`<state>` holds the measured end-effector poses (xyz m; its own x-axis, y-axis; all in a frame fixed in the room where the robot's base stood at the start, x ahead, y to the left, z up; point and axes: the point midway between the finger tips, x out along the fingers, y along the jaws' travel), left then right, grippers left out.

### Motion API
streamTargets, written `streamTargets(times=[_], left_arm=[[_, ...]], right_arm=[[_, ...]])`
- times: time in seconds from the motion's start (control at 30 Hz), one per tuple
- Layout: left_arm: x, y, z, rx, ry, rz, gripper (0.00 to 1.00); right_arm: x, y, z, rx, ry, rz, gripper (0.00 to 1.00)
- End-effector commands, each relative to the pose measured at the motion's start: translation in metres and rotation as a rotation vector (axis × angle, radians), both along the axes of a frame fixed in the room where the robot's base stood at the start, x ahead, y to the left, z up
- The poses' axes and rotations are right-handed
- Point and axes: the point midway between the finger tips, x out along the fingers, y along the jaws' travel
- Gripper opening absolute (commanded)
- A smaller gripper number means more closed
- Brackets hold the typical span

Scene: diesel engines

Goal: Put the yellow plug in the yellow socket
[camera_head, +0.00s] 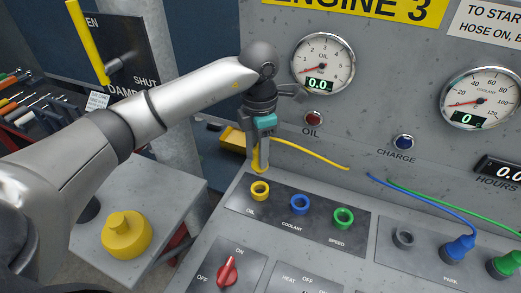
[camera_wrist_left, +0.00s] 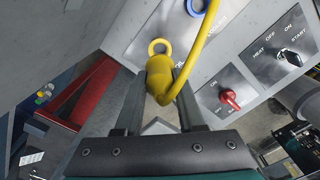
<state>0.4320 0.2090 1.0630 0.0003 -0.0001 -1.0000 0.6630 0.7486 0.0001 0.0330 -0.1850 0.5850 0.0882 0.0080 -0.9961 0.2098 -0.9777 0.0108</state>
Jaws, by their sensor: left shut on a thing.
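My left gripper (camera_head: 259,160) is shut on the yellow plug and holds it above the back edge of the panel, just behind the yellow socket (camera_head: 260,190) labelled OIL. In the left wrist view the yellow plug (camera_wrist_left: 161,80) sits between the two fingers, and its yellow cable runs up out of the picture. The yellow socket ring (camera_wrist_left: 159,46) shows just beyond the plug's end, open and empty. Whether the plug touches the panel cannot be told. The right gripper is not in view.
A blue socket (camera_head: 300,202) and a green socket (camera_head: 343,217) are empty beside the yellow one. At the right, a blue plug (camera_head: 458,248) and a green plug (camera_head: 505,263) stand in the park panel beside an empty grey socket (camera_head: 404,238). A red switch (camera_head: 227,271) is in front.

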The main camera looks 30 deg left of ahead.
Motion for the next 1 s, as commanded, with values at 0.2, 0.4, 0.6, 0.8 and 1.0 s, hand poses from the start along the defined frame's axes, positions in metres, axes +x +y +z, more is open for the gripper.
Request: streamTargets(times=[0.2,0.4,0.6,0.8,1.0], left_arm=[[0.000,0.000,-0.014,0.000,0.000,-0.002,0.00],[0.000,0.000,-0.028,0.000,0.000,-0.003,0.00],[0.000,0.000,-0.042,-0.001,0.001,-0.003,0.00],[0.000,0.000,-0.056,-0.001,-0.001,-0.003,0.00],[0.000,0.000,-0.070,0.000,0.000,-0.003,0.00]], right_arm=[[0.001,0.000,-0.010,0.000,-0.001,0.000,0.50],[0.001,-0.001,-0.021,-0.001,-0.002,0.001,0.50],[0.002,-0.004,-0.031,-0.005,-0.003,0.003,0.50],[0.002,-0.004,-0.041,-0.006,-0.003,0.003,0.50],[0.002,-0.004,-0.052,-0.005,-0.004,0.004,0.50]])
